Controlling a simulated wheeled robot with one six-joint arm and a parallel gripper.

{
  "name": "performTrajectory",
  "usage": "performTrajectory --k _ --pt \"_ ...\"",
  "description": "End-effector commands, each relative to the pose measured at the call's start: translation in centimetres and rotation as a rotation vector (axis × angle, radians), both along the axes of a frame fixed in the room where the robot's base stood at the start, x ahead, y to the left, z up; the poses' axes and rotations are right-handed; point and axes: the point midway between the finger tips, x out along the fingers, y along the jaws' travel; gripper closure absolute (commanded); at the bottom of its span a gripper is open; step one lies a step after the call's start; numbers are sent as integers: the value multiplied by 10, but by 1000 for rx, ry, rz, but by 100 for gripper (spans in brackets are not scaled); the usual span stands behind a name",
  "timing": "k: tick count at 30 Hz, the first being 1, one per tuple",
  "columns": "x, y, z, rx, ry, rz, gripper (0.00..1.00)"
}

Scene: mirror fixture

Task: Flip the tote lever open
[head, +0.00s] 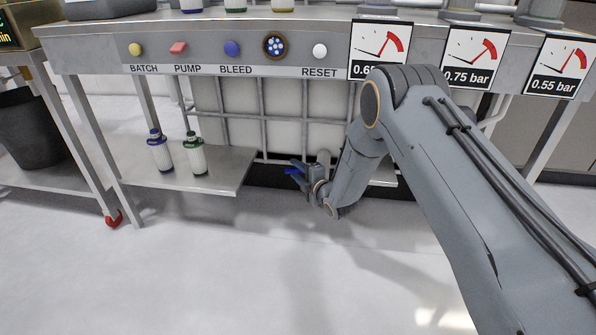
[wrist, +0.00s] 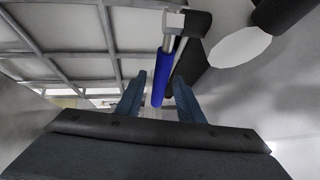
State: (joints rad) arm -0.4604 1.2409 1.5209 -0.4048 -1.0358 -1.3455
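The tote (head: 290,138) is a white tank in a grey bar cage under the bench; its cage also fills the upper left of the wrist view (wrist: 60,38). The lever has a blue handle (wrist: 161,84) on a metal stem that joins a dark valve body (wrist: 190,48). In the head view a small blue bit of the lever (head: 292,171) shows at my gripper (head: 300,170), mostly hidden. In the wrist view my gripper (wrist: 160,80) is open. The blue handle appears between its two fingers, with gaps on both sides; contact is not visible.
A low shelf (head: 220,172) with a blue-capped bottle (head: 159,152) and a green-capped bottle (head: 195,155) is left of my gripper. The bench panel (head: 215,52) with buttons and pressure cards is above. A white disc (wrist: 240,48) lies right of the valve. The floor in front is clear.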

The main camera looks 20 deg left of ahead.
Motion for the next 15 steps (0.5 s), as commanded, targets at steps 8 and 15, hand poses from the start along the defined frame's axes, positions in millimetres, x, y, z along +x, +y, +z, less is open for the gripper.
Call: performTrajectory --k 8,15 --pt "-23 -29 9 -1 2 -5 66" --pt "-45 -52 14 -1 1 -4 66"
